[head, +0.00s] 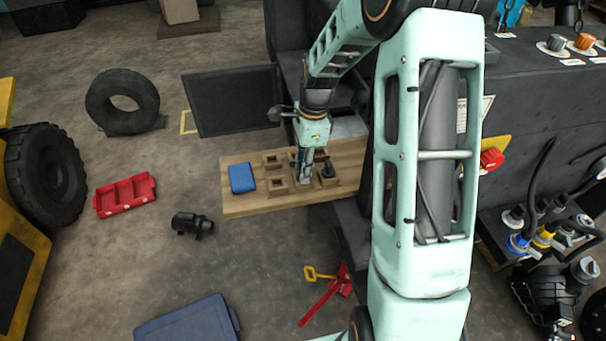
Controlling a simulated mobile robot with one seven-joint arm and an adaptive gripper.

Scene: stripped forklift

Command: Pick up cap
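My gripper (305,179) points down over the wooden board (240,207), among several small square wooden holders (277,184). Its fingers are small and partly merge with the holders, so I cannot tell whether they are open or shut, or whether they hold anything. A small dark piece (328,170) stands in a holder just right of the fingers. I cannot tell for sure whether this is the cap, and no other thing shows clearly as a cap. My arm hides the right end of the board.
A blue box (242,178) lies on the board's left end. The dark forklift body (535,100) is at right. A red tray (125,195), black motor-like part (193,224) and tyre (122,101) lie on the floor, with bare floor between.

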